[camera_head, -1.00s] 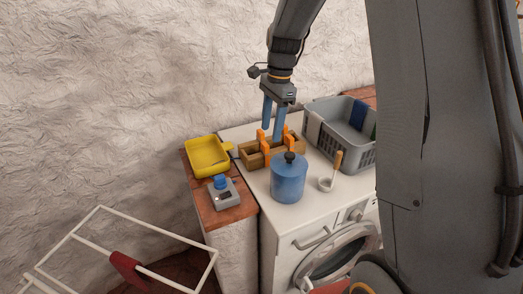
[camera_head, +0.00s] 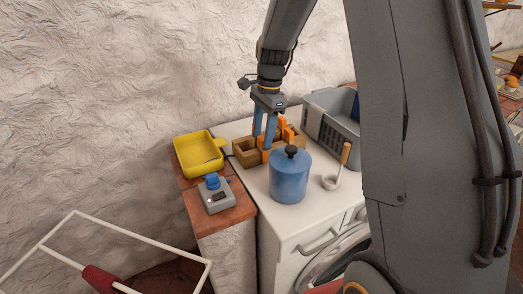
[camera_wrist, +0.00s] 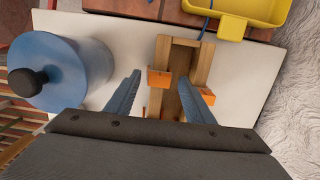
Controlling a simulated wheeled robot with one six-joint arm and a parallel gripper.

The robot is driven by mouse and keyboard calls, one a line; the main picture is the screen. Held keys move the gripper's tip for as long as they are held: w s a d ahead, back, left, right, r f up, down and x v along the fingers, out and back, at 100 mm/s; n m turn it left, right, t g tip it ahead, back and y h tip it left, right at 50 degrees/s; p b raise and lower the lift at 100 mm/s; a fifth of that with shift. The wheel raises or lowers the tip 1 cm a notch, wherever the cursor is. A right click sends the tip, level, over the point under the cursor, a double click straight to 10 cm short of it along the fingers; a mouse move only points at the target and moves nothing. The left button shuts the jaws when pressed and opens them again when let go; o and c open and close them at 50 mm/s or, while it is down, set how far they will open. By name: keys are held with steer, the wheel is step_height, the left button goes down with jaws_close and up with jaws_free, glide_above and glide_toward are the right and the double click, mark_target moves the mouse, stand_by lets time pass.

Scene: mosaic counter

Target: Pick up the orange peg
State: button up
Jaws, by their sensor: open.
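A wooden box (camera_head: 247,152) on the white washer top holds upright orange pieces, one at the front (camera_head: 265,155) and one farther back (camera_head: 287,133). I cannot tell which one is the orange peg, or whether they are joined. My gripper (camera_head: 263,141) points down over the box with its two blue fingers apart and nothing visibly held. In the wrist view, one orange piece (camera_wrist: 160,78) shows between the fingertips (camera_wrist: 160,76), and another (camera_wrist: 207,96) shows beside the right finger. The fingers hide part of the orange pieces. I cannot tell whether they touch.
A blue canister (camera_head: 289,178) with a black knob stands close in front of the box. A yellow tray (camera_head: 190,153) and a grey blue-capped container (camera_head: 214,200) stand at left.

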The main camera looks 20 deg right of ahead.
mark_target(261, 150)
steer(key=shift+s+a+f+p, duration=0.15)
steer(key=shift+f+p, duration=0.35)
steer(key=shift+f, duration=0.95)
steer(key=shift+a+f+p, duration=0.2)
steer(key=shift+f+p, duration=0.3)
steer(key=shift+f, duration=0.9)
steer(key=c, duration=0.8)
